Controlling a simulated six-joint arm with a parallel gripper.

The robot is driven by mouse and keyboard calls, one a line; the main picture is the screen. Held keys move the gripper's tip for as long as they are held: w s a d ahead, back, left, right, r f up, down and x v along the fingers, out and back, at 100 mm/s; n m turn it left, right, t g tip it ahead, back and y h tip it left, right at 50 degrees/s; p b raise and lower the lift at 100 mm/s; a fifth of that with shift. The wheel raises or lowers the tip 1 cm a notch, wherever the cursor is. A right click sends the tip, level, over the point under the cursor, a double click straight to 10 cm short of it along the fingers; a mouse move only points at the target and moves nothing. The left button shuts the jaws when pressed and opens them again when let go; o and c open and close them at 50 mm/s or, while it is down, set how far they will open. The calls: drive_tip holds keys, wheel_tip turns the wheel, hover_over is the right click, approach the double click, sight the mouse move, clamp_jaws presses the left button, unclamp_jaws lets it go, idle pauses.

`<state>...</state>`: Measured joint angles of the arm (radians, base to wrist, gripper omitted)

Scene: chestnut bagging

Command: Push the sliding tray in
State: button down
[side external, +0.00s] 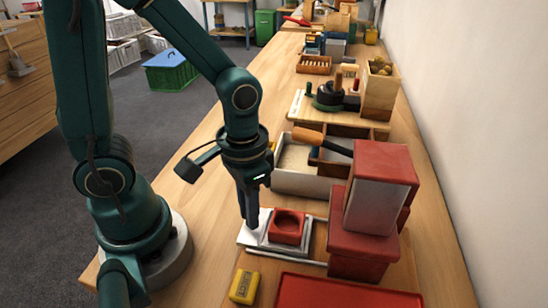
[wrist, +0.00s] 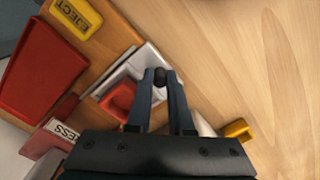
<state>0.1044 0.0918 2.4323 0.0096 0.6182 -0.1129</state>
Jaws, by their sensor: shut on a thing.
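The sliding tray (side external: 252,237) is a pale grey-white plate with a red square holder (side external: 287,226) that has a round hollow. It lies between low rails, out to the left of the red press (side external: 372,200). The tray (wrist: 137,63) and part of the red holder (wrist: 117,101) also show in the wrist view. My gripper (side external: 251,222) points down at the tray's outer left end. In the wrist view its fingertips (wrist: 160,82) are closed around a small dark knob (wrist: 160,75) at the tray's edge. The fingers hide part of the tray.
A yellow EJECT block (side external: 244,286) and a red flat tray (side external: 345,294) lie in front. A pale compartment box (side external: 292,182) with a wooden-handled tool (side external: 310,136) stands behind. A white wall is at the right. The bench left of the sliding tray is bare wood.

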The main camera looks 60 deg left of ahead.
sight(290, 222)
idle(0.5)
drive_tip(key=w+d, duration=0.5)
idle(0.4)
drive_tip(key=c, duration=0.8)
unclamp_jaws()
drive_tip(key=shift+r, duration=0.1)
drive_tip(key=shift+r, duration=2.5)
